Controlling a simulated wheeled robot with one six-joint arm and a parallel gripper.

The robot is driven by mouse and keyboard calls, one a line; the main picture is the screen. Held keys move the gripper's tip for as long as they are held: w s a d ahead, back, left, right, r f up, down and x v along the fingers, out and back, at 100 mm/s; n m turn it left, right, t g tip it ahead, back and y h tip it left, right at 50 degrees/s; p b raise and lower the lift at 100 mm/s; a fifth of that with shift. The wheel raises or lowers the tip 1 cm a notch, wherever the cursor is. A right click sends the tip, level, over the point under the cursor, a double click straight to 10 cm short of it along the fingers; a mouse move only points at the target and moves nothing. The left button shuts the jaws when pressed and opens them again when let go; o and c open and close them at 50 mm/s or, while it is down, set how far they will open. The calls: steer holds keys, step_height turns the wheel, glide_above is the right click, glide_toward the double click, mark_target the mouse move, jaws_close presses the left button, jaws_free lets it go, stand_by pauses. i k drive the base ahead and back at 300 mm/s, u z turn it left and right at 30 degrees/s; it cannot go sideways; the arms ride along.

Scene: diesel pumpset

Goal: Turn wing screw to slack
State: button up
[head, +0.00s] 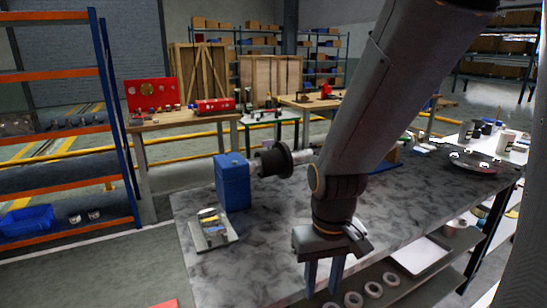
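My gripper (324,276) hangs in front of the marble-topped bench at its near edge, fingers pointing down. Its two fingers stand apart with a gap between them, and I see nothing held there. A blue block-shaped unit (233,184) stands on the bench to the left, with a black round wheel (273,159) and a pale shaft on its right side. A small metal plate (214,234) carrying a shiny part with yellow on it lies at the bench's left front. I cannot make out a wing screw; my arm hides part of the bench.
The grey marble bench (270,235) has bare room between the plate and my gripper. White rings (353,299) and a tray lie on a lower shelf. An orange-and-blue rack (60,130) stands left.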

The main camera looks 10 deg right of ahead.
mark_target(268, 142)
steer(key=k, duration=1.3)
steer(key=z, duration=0.75)
steer(key=i, duration=1.3)
steer(key=u, duration=0.55)
steer(key=i, duration=0.55)
steer(key=u, duration=0.7)
